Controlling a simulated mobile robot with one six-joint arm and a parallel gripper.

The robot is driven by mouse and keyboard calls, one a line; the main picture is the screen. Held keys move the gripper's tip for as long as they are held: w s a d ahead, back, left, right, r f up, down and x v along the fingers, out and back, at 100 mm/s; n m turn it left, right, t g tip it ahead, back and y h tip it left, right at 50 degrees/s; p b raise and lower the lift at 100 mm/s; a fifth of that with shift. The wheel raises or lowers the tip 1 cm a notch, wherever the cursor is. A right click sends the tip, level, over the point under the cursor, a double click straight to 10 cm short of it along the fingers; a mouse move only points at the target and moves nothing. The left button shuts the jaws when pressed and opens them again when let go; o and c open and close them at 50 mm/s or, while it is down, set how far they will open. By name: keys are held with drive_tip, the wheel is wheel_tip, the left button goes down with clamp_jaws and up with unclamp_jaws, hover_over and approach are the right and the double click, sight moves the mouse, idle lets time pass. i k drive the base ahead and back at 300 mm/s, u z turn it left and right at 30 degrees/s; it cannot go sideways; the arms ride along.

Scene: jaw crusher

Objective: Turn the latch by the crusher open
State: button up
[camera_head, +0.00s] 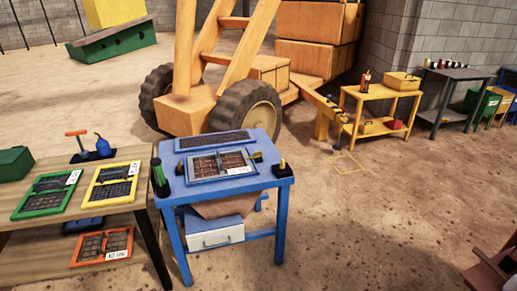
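My gripper is not in view. I cannot make out a latch for certain. A large orange wheeled machine (190,112) with dark tyres stands at the back centre; I cannot tell whether it is the crusher. A blue table (262,181) in front of it carries a framed mesh tray (222,166) with a white label. Small dark fittings sit at both ends of that tray, and a yellow-and-black knob (282,164) stands at the table's right corner; their function is unclear.
A wooden bench (37,235) with green, yellow and orange framed screens stands at the left. A yellow cart (378,92) and dark table (460,73) stand at back right. A reddish-brown object (489,277) is cut off at bottom right. The dirt floor (370,225) right of the blue table is clear.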

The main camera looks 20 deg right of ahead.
sight(256, 154)
drive_tip(key=u, duration=0.05)
drive_tip(key=i, duration=0.75)
drive_tip(key=u, duration=0.75)
drive_tip(key=i, duration=0.45)
drive_tip(key=u, duration=0.2)
